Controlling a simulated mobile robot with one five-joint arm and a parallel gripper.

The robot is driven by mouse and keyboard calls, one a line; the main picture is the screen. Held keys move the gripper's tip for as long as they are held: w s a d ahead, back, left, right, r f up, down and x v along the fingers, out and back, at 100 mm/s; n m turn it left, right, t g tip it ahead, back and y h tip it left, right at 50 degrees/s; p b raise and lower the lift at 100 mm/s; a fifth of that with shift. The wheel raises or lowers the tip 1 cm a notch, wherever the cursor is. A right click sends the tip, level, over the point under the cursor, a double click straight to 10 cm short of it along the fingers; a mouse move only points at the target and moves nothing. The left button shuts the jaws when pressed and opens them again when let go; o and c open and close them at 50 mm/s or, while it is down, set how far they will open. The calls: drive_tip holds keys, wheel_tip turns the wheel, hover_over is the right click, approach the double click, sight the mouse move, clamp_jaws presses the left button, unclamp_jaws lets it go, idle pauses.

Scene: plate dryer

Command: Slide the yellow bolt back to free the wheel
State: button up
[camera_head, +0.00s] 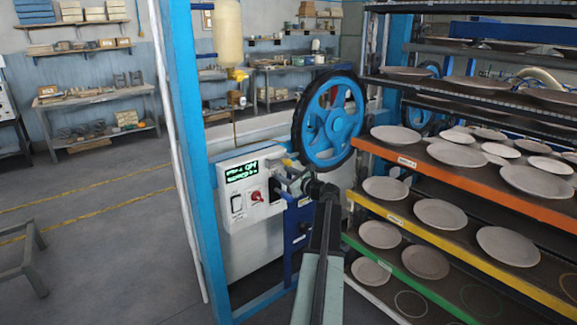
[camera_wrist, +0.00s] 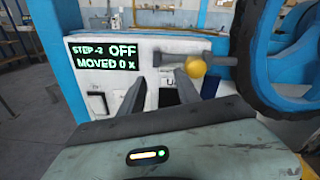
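The yellow bolt (camera_head: 287,162) shows as a small yellow end on the machine, left of the wheel's lower rim. In the wrist view its round yellow knob (camera_wrist: 196,67) sits on a grey horizontal bar that runs left and right. The blue wheel (camera_head: 334,122) with a dark rim stands above and right of the bolt; part of its rim (camera_wrist: 243,50) shows at the right of the wrist view.
A white control panel (camera_head: 240,191) reads OFF and MOVED 0; its display (camera_wrist: 103,57) is left of my fingers. A blue post (camera_head: 190,150) stands at the left. A rack of plates on coloured shelves (camera_head: 520,204) stands close on the right. The floor at left is mostly clear.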

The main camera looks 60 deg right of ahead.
sight(290, 164)
drive_tip(key=s+d+r+m+h, duration=0.1)
drive_tip(key=s+d+m+h, duration=0.1)
drive_tip(key=s+d, duration=0.2)
drive_tip(key=x, duration=0.8)
drive_tip(key=shift+s+r, duration=0.1)
clamp_jaws()
idle(1.0)
